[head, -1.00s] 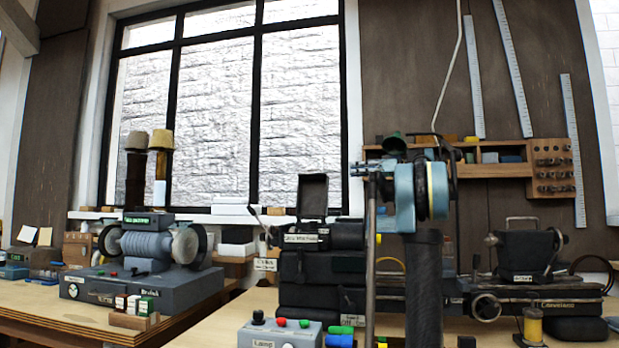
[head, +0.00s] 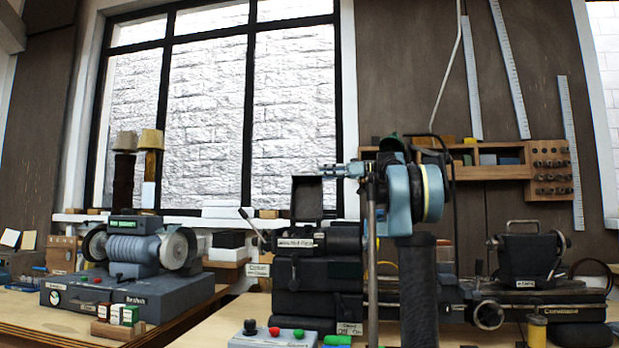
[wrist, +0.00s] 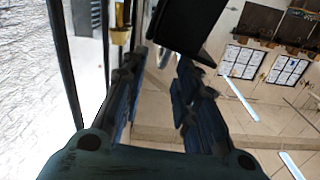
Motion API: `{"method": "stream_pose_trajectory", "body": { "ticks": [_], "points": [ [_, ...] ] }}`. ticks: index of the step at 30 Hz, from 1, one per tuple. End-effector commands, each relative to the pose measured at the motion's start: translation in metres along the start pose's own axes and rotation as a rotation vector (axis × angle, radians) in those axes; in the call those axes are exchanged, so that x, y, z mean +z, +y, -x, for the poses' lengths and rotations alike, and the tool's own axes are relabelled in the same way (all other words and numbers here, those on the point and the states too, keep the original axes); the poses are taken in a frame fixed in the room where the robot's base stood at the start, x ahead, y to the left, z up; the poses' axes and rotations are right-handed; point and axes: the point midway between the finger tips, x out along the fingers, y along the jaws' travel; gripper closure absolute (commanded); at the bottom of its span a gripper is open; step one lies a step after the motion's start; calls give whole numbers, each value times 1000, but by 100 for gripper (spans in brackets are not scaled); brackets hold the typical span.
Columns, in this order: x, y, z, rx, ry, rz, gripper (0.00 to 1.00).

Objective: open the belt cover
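The belt cover is a black lid (head: 307,197) standing upright above the dark machine headstock (head: 320,240) in the head view. It appears raised, with its hollow side visible. My gripper (head: 328,171) is at the end of my blue arm, just above and right of the cover's top edge. Its blue fingers, seen in the wrist view (wrist: 160,65), are apart with nothing between them. A black panel (wrist: 190,25), probably the cover, lies beyond the fingertips there. I cannot tell from these views whether the gripper touches it.
A grey-blue bench grinder (head: 135,250) stands on the left bench. A control box with coloured buttons (head: 272,338) is in front of the machine. A wooden wall rack (head: 490,172) hangs behind my arm. The window is behind the headstock.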

Motion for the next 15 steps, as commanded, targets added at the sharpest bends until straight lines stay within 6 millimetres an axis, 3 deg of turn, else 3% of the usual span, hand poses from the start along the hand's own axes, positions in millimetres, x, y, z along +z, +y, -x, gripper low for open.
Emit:
{"method": "stream_pose_trajectory", "body": {
  "ticks": [6, 15],
  "points": [
    [0, -1, -38, -3, 0, 0, 72],
    [0, 0, -65, 0, 0, 0, 72]
  ]
}}
